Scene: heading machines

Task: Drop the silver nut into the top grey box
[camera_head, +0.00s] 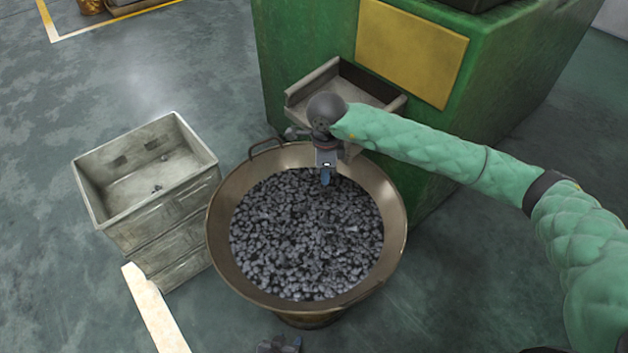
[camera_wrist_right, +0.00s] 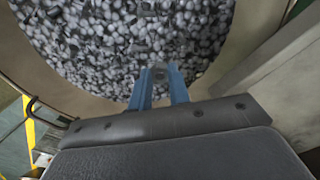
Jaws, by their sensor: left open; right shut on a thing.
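The top grey box (camera_head: 198,152) stands open at the left, on a stack of grey boxes. A small dark piece (camera_head: 157,188) lies on its floor. A wide metal bowl (camera_head: 222,235) full of silver nuts (camera_head: 305,235) stands right of the boxes. My right gripper (camera_head: 326,178) points down over the back of the bowl. Its blue fingers (camera_wrist_right: 160,82) show against the nuts in the right wrist view. My left gripper (camera_head: 278,345) is open at the bottom edge, partly cut off.
A green machine (camera_head: 300,45) with a metal chute (camera_head: 350,80) stands behind the bowl. The bowl has a raised rim and a handle (camera_head: 265,146) at its back left. A pale plank-like piece (camera_head: 155,310) stands at the lower left. The floor left of the boxes is clear.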

